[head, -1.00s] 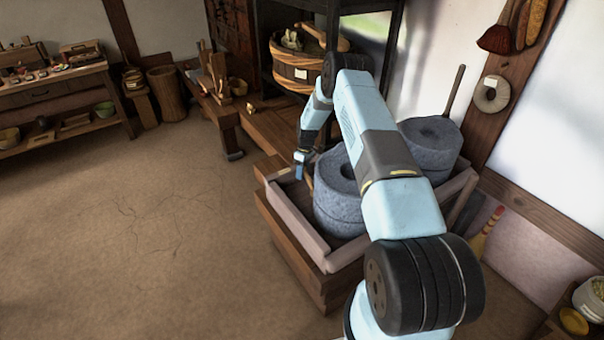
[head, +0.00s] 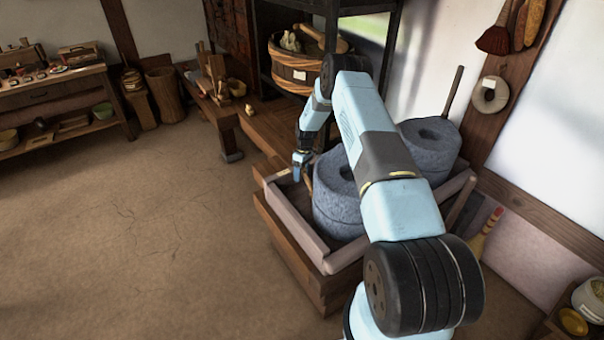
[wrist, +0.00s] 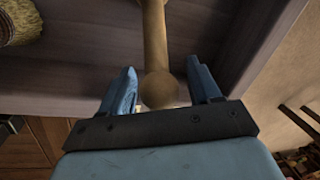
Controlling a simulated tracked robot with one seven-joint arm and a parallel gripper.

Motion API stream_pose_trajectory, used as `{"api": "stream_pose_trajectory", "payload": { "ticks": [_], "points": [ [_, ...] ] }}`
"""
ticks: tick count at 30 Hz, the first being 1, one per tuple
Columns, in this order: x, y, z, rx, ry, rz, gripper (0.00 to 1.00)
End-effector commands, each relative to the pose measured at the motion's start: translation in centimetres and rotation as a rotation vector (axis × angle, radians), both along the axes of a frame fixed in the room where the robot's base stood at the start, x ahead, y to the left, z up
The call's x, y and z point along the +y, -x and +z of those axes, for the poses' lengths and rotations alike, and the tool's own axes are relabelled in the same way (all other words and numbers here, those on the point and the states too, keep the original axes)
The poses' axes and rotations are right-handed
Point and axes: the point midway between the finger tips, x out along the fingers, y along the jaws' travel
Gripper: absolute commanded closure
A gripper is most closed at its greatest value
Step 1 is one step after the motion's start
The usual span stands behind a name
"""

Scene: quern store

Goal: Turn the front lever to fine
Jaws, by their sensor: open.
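The front lever shows in the wrist view as a pale wooden rod (wrist: 154,35) with a round knob (wrist: 160,90) at its near end. My gripper (wrist: 162,88) is open, one blue finger on each side of the knob, with gaps on both sides. In the head view my gripper (head: 302,172) is low at the left side of the front quern stone (head: 338,205), inside the wooden tray's edge. The lever is mostly hidden by my arm and gripper there. No fine or coarse marking can be made out.
The wooden tray (head: 300,226) holds the front stone and a rear quern stone (head: 432,140) with an upright stick (head: 454,92). A wooden tub (head: 296,68) stands on a shelf behind. A bench (head: 262,135) is beyond the tray. The floor at left is clear.

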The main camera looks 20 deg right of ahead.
Motion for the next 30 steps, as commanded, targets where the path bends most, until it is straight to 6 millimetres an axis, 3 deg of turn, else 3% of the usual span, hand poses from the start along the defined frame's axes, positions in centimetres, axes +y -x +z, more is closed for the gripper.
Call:
{"api": "stream_pose_trajectory", "payload": {
  "ticks": [5, 21, 30],
  "points": [
    [-0.2, -0.3, 1.4, -0.003, 0.0, 0.0, 0.38],
    [-1.6, -1.6, 11.1, -0.001, 0.001, 0.0, 0.38],
    [-1.9, -2.0, 13.3, 0.0, 0.0, 0.0, 0.38]
  ]
}}
